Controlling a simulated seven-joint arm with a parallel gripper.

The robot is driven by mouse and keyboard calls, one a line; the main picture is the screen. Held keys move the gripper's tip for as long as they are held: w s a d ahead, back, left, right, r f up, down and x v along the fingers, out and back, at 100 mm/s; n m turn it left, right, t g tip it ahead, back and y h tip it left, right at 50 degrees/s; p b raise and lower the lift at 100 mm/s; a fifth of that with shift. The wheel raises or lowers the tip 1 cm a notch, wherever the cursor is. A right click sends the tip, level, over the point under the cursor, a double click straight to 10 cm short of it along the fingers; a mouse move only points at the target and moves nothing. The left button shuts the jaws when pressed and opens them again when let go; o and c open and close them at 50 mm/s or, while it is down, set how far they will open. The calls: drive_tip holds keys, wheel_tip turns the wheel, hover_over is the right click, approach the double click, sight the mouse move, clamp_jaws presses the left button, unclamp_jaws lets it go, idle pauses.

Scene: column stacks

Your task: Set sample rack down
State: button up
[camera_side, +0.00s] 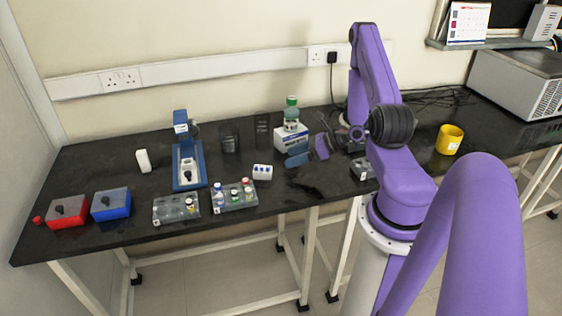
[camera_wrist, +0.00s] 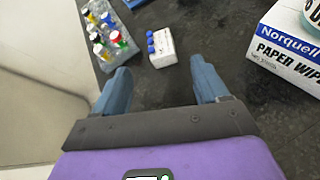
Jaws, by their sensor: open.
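A small white rack with blue-capped vials (camera_side: 262,172) stands upright on the black bench, left of my gripper (camera_side: 296,160) in the side view. In the wrist view the white rack (camera_wrist: 163,58) is just beyond and between the lines of my two blue fingers (camera_wrist: 161,70). The fingers are spread wide with nothing between them and look apart from the rack. A clear rack with several coloured-cap vials (camera_side: 234,197) is left of the white one, near the front edge. It also shows at the top left of the wrist view (camera_wrist: 118,48). I cannot tell which is the sample rack.
Another clear rack (camera_side: 176,208), a red box (camera_side: 67,212) and a blue box (camera_side: 110,204) line the front left. A blue device (camera_side: 188,165) is behind. A paper wipes box (camera_side: 291,135) with a green-capped bottle (camera_side: 291,110) stands close behind my gripper.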

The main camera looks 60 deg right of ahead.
drive_tip(key=shift+v, duration=0.9)
drive_tip(key=shift+s+a+r, duration=0.1)
drive_tip(key=shift+r, duration=0.1)
drive_tip(key=s+a+r+n+g+y, duration=0.2)
drive_tip(key=a+r+n+g, duration=0.1)
drive_tip(key=a+n+g, duration=0.3)
drive_tip(key=s+a+r+n+g+y, duration=0.1)
drive_tip(key=a+r+n+g, duration=0.25)
drive_tip(key=a+n, duration=0.45)
drive_tip(key=s+a+r+n+g+y, duration=0.2)
drive_tip(key=a+r+n+g, duration=0.15)
drive_tip(key=a+n, duration=0.35)
drive_tip(key=s+a+r+n+t+h, duration=0.1)
drive_tip(key=s+a+r+n+h, duration=0.2)
drive_tip(key=n, duration=0.9)
drive_tip(key=s+a+r+n+h, duration=0.2)
drive_tip(key=s+r+n+h, duration=0.3)
drive_tip(key=n, duration=0.7)
drive_tip(key=shift+s+a+n+t+h, duration=0.3)
drive_tip(key=shift+s+a+t+h, duration=0.1)
drive_tip(key=shift+s+h, duration=0.7)
